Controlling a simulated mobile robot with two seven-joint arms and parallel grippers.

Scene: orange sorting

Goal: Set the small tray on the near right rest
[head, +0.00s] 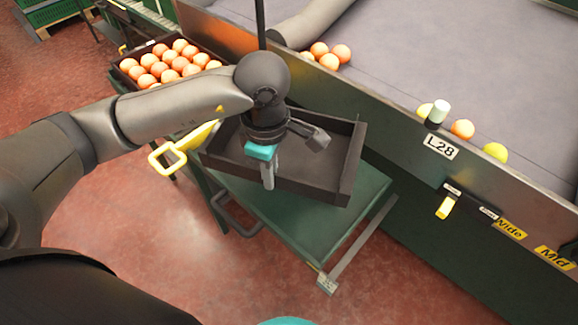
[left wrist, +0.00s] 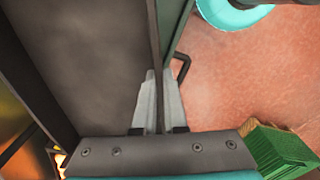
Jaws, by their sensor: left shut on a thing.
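The small tray (head: 345,178) is a dark, empty, shallow box in the middle of the head view. My left gripper (head: 268,180) is shut on the tray's wall nearest me. In the left wrist view its two fingers (left wrist: 158,105) straddle that wall, and the tray's bare floor (left wrist: 90,50) lies to the left. The tray looks a little tilted over a green stand (head: 305,232). I cannot tell whether it touches the stand. A pale metal rail (head: 355,245) runs along the stand's right edge, with a small label at its near end. My right gripper is not seen.
A conveyor (head: 470,60) with several oranges and a metal side wall (head: 400,122) marked L28 runs along the right. A crate of oranges (head: 122,62) stands behind my arm. A yellow handle (head: 168,157) is left of the tray. Red floor (head: 150,245) is clear in front.

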